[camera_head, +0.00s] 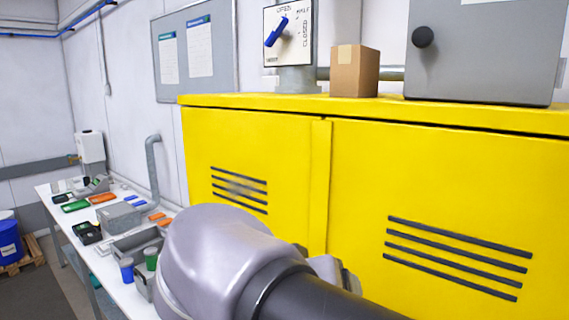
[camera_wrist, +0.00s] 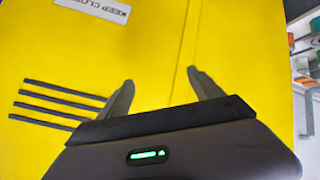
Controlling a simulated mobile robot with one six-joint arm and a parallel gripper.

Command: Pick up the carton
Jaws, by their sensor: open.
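The carton (camera_head: 354,71) is a small brown box with a strip of tape, standing upright on top of the yellow cabinet (camera_head: 258,135). It shows only in the head view. My gripper (camera_wrist: 160,82) is open and empty in the wrist view, its two fingers apart in front of the yellow cabinet doors. In the head view my arm covers the lower middle, below the carton, and the fingers are hidden. The carton is not in the wrist view.
A grey box with a black knob (camera_head: 482,55) stands right of the carton. A valve panel with a blue handle (camera_head: 287,35) stands to its left, and a pipe runs behind. A white table (camera_head: 125,292) with several bins and tools is at the left.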

